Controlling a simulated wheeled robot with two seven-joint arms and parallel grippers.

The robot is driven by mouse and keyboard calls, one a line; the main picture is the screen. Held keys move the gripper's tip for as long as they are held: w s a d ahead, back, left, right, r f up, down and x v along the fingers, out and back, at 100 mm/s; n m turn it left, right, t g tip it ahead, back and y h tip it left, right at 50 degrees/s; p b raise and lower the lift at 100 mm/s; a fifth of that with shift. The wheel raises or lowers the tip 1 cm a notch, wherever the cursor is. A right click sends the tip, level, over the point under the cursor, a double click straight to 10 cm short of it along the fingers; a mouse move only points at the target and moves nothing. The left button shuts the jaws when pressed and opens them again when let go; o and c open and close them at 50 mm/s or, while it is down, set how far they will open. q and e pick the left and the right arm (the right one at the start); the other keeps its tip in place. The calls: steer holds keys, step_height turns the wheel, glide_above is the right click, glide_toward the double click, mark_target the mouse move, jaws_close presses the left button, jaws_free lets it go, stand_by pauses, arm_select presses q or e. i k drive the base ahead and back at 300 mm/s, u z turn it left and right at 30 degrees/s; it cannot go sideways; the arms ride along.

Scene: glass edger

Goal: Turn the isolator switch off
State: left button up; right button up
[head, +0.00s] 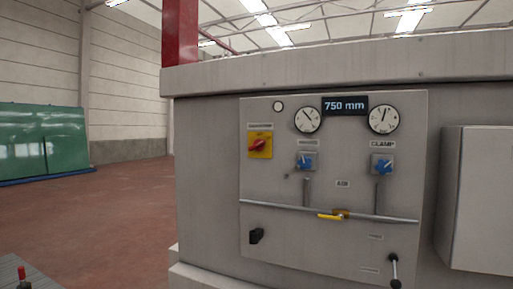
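The isolator switch (259,145) is a red rotary handle on a square yellow plate. It sits at the upper left of the grey control panel (338,262). The handle looks slanted, from lower left to upper right. The lettering on the plate and on the label above it is too small to read. Neither of my grippers is in view.
Blue knobs (306,162) (382,165), gauges (308,119) (384,119) and a "750 mm" display (345,106) share the panel. A rail (290,207) with a yellow lever (329,216) crosses below. A pale box (480,200) stands right; open floor (100,210) lies left.

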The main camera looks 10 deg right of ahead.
mark_target(258, 145)
steer(key=k, duration=0.65)
steer(key=z, duration=0.75)
steer(key=i, duration=1.5)
steer(key=u, duration=0.3)
